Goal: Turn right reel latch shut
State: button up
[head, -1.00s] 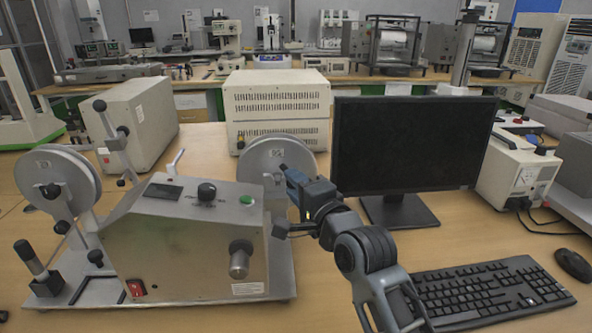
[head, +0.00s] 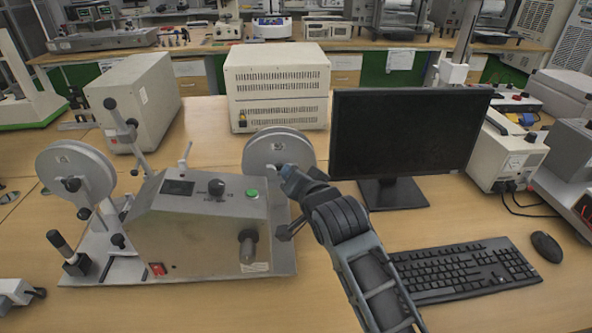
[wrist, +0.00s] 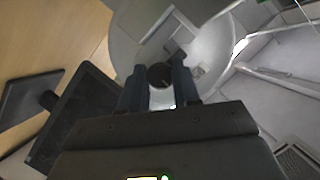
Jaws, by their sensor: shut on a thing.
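The right reel (head: 277,146) is a pale grey disc on the right side of the winding machine (head: 205,225). In the wrist view the reel (wrist: 128,40) fills the upper middle. Its dark, round-looking latch (wrist: 160,76) lies between the two fingers of my gripper (wrist: 160,70) at the reel's hub. My gripper is shut on this latch. In the head view my gripper (head: 284,173) reaches the lower front of the right reel and hides the latch. The latch's exact angle cannot be told.
The left reel (head: 72,178) stands at the machine's far side. A black monitor (head: 405,145) stands close to the right of my arm, with a keyboard (head: 460,270) in front. A beige cabinet (head: 277,85) stands behind the right reel.

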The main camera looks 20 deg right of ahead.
jog(key=shift+f+n, duration=0.1)
jog(key=shift+n, duration=0.3)
dwell(0.3)
jog(key=o, duration=0.8)
jog(key=shift+c, duration=0.2)
jog(key=shift+s, duration=0.1)
jog(key=v, duration=0.7)
jog(key=shift+s+a+r+b, duration=0.15)
jog(key=shift+s+r+b, duration=0.1)
jog(key=shift+s+b, duration=0.05)
